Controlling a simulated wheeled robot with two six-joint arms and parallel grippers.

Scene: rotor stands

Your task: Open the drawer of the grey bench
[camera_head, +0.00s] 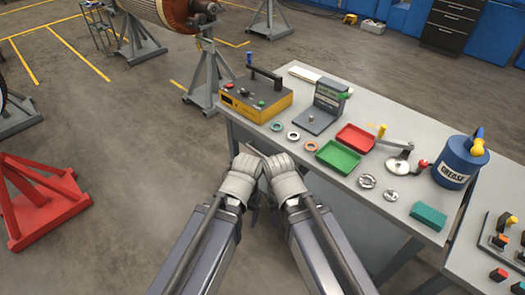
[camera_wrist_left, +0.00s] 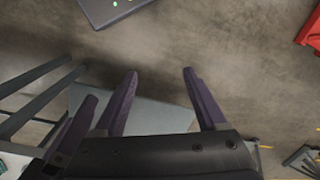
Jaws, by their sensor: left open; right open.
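The grey bench (camera_head: 375,180) stands right of centre in the head view, its top covered with parts and tools. Its drawer front does not show in the head view; it is hidden below the top or behind my arms. My left gripper (camera_head: 241,182) and right gripper (camera_head: 284,180) are side by side at the bench's near left edge, their fingers mostly hidden under the wrists. In the left wrist view my left gripper (camera_wrist_left: 160,74) has its purple fingers spread with nothing between them. A flat grey surface lies beyond them; I cannot tell whether it is the drawer.
On the bench are a yellow control box (camera_head: 257,102), red tray (camera_head: 356,138), green tray (camera_head: 338,157), teal block (camera_head: 428,216) and blue grease can (camera_head: 455,166). A red stand (camera_head: 38,198) is on the floor at left. The floor between is clear.

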